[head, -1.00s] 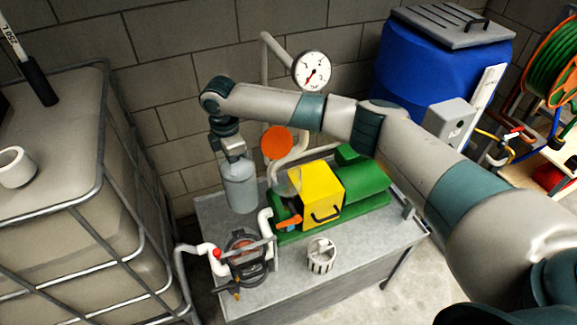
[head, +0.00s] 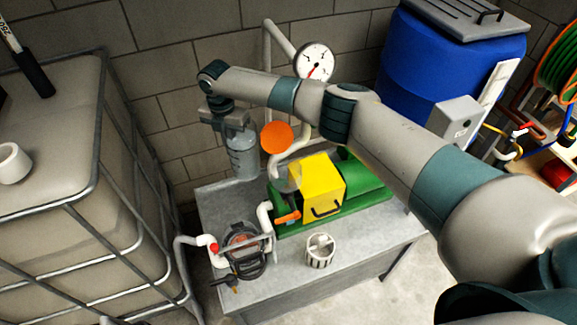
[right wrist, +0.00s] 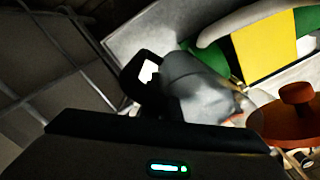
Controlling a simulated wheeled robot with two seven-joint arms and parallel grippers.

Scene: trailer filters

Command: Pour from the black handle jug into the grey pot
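The jug (head: 243,155) is a translucent grey-blue vessel, upright above the back left part of the grey bench. In the right wrist view its grey body (right wrist: 190,85) shows beside its black handle (right wrist: 143,78). My right gripper (head: 224,118) is at the jug's upper left side and holds it by the handle; the fingertips are mostly hidden. The grey pot (head: 245,252) appears to be the dark, round, open-topped housing at the front left of the bench, with a bar across it. My left gripper is not in view.
A grey bench (head: 285,262) carries a yellow guard (head: 321,188) over a green pump (head: 365,185), and a small white basket (head: 320,250). An orange disc (head: 277,137) stands right of the jug. A caged tank (head: 60,150) is left; a blue barrel (head: 440,65) is right.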

